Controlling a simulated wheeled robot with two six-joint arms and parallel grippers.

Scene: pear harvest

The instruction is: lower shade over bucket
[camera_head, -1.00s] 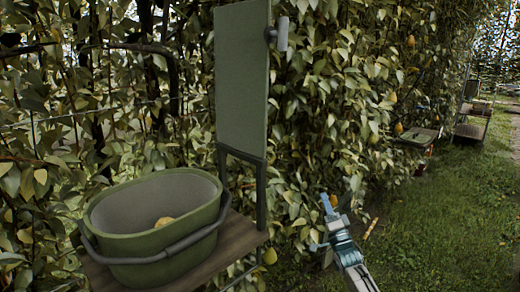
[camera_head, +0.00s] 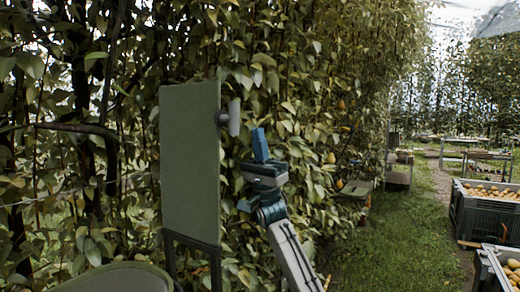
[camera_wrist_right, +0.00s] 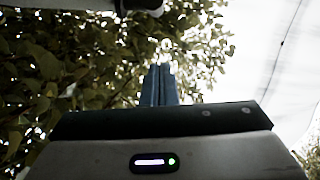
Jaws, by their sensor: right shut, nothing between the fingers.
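The shade, a flat green panel (camera_head: 190,165), stands upright on a dark frame (camera_head: 192,246). A light grey knob-like handle (camera_head: 234,117) sticks out from its right edge near the top. The bucket's green rim (camera_head: 120,272) shows at the bottom left of the head view; the rest is cut off. My right gripper (camera_head: 259,142) is shut and empty, pointing up, just right of and a little below the handle, apart from it in the picture. Its blue fingers (camera_wrist_right: 158,86) are together in the right wrist view. My left gripper is not in view.
Leafy hedge with pears (camera_head: 331,158) stands close behind the shade and my right gripper. Crates of pears (camera_head: 488,212) stand at the right. A grass strip (camera_head: 400,225) between hedge and crates is open.

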